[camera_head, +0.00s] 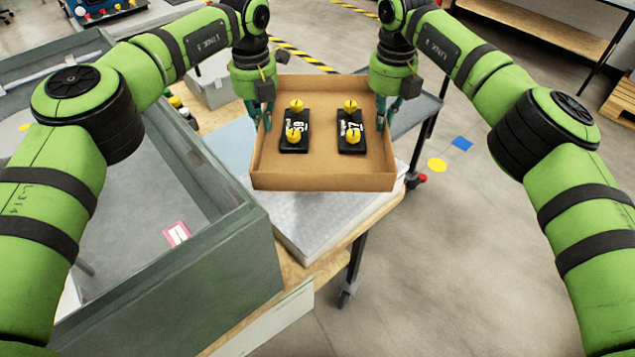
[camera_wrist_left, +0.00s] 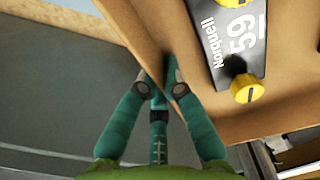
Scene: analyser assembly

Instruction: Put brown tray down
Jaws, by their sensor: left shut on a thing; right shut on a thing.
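The brown tray (camera_head: 322,178) is an open cardboard-coloured box, held roughly level between my two grippers in the head view. Two black parts with yellow knobs lie in it, one on the left (camera_head: 294,131) and one on the right (camera_head: 351,132). My left gripper (camera_head: 262,118) is shut on the tray's left wall. The left wrist view shows its fingers (camera_wrist_left: 168,85) pinching the tray wall (camera_wrist_left: 140,28), with a black part (camera_wrist_left: 232,45) inside. My right gripper (camera_head: 386,115) is shut on the right wall. Whether the tray's underside touches anything is hidden.
A silvery flat slab (camera_head: 325,217) lies on a wooden-topped table (camera_head: 318,268) below the tray. A large grey-walled bin (camera_head: 215,275) stands to the left. A wheeled grey cart (camera_head: 415,112) is behind right. Open floor (camera_head: 450,250) lies to the right.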

